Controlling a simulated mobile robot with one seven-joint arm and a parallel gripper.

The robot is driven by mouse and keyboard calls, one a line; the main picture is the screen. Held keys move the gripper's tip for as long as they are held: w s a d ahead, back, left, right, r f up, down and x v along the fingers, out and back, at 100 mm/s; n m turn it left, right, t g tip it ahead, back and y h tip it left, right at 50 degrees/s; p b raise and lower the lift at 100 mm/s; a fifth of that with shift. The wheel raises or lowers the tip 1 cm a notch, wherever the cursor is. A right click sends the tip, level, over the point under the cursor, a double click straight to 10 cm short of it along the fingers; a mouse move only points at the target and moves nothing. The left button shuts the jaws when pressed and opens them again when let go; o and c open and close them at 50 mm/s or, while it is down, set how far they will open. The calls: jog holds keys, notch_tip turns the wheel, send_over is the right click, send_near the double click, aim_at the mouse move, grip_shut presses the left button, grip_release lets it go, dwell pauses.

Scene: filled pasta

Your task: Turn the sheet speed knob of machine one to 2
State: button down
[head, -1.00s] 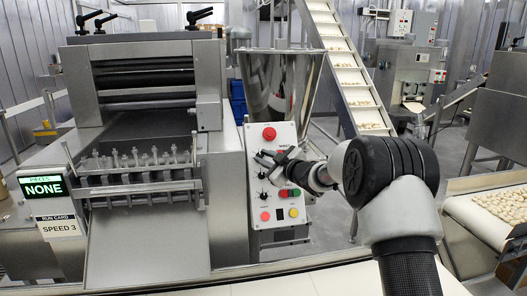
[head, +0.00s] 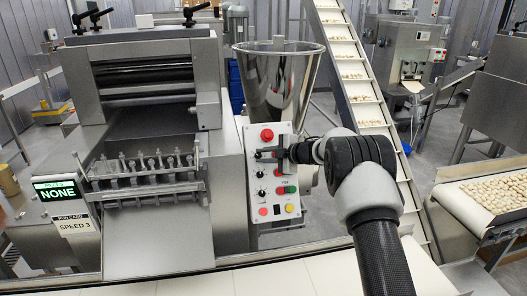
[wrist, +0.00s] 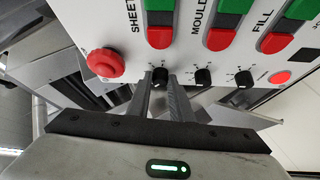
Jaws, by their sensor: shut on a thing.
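The white control panel of machine one (head: 284,212) faces me in the head view. My gripper (head: 268,154) is at its upper knob row, just below the red stop button (head: 267,135). In the wrist view the sheet speed knob (wrist: 160,73), small and black, sits below the SHEET label. My gripper (wrist: 160,84) is shut on it, one finger on each side. Its pointer and scale are too small and covered to read. The mould knob (wrist: 203,76) and fill knob (wrist: 245,79) stand free beside it.
A run card (head: 74,225) reads SPEED 3, under a green display (head: 57,190) reading NONE. The steel hopper (head: 277,85) stands behind the panel. The inclined conveyor (head: 360,100) rises behind my arm. Red and green buttons (head: 286,190) sit close to the knobs.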

dwell(0.3)
jog(key=c, duration=1.6)
grip_release()
jog(key=b+v, duration=0.1)
jog(key=v, duration=1.6)
jog(key=shift+d+r+b, duration=0.15)
jog(key=shift+r+b, duration=0.05)
jog(key=shift+b, duration=0.1)
jog(key=shift+r, duration=0.1)
